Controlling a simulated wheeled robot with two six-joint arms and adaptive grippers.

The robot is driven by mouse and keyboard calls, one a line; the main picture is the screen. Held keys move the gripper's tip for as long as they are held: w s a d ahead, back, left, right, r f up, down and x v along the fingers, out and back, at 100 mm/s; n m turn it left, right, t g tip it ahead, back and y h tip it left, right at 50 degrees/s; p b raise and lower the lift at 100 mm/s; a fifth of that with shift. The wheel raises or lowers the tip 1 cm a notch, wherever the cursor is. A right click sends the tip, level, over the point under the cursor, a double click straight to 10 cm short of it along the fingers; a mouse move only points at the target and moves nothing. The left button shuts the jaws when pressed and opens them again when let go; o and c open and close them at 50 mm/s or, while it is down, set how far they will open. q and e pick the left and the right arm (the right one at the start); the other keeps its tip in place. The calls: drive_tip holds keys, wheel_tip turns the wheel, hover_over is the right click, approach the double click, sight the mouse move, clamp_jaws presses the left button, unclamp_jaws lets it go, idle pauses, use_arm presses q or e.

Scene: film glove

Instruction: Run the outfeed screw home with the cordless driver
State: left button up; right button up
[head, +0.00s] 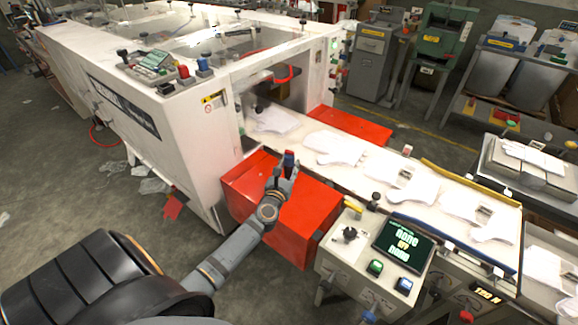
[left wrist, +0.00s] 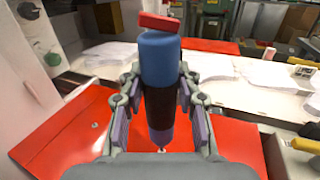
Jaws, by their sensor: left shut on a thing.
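My left gripper (head: 284,174) is shut on the cordless driver (head: 289,159), which looks blue with a red end in the head view. In the left wrist view the driver (left wrist: 159,62) stands roughly upright between the fingers of the left gripper (left wrist: 159,98). Its red end is up, a dark band sits at the grip, and a narrow purple-grey end points down. A small pale bit or screw head shows below that end at the red cover. I cannot tell which it is, or whether they touch. My right gripper is not in view.
The red cover (head: 300,222) lies under the gripper, beside the white machine housing (head: 172,125). The outfeed belt (head: 310,142) carries white glove-shaped sheets to the right. A control box (head: 362,262) with a lit screen stands at the front right.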

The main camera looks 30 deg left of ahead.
sight(289, 153)
use_arm(q)
drive_tip(key=shift+r, duration=0.15)
wheel_tip(289, 153, up, 6)
drive_tip(key=p, duration=0.6)
